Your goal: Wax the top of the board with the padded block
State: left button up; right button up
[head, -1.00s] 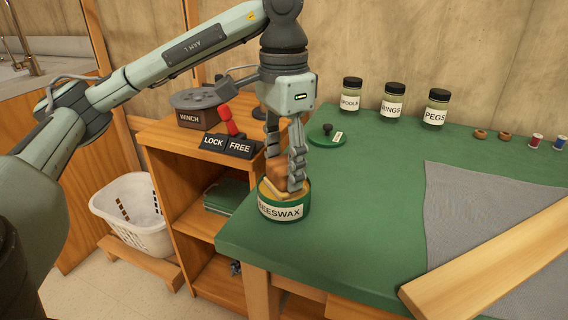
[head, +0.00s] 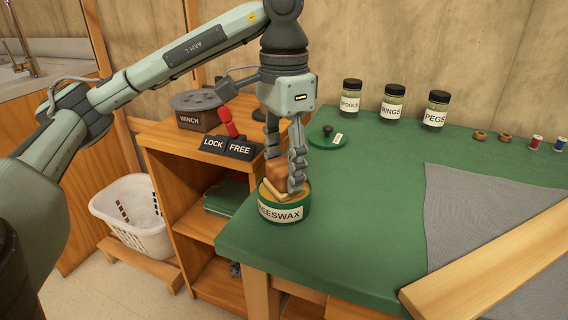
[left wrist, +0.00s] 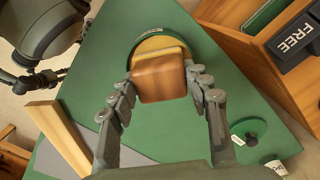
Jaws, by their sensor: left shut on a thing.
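My left gripper (head: 284,184) is shut on the padded block, a brown wooden block (head: 277,171) with a pale yellow pad beneath. It holds the block down at the mouth of the round green beeswax tin (head: 283,214), near the bench's left front corner. In the left wrist view the block (left wrist: 158,79) sits between the fingers, over the tin's yellow wax (left wrist: 155,43). The fingers hide part of the block, and contact between pad and wax cannot be made out. The pale wooden board (head: 490,262) lies at the lower right, running out of view. My right gripper is not in view.
A green lid (head: 327,139) with a black knob lies behind the tin. Labelled jars (head: 391,103), rings and thread spools line the back. A grey cloth (head: 480,205) lies by the board. A winch (head: 197,110) with a red lever stands left. The bench's middle is clear.

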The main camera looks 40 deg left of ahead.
aim_at(284, 163)
pick_arm(q)
notch_tip(284, 163, up, 5)
jog(key=p, duration=0.3)
jog(key=shift+p, duration=0.3)
jog(key=shift+r, duration=0.9)
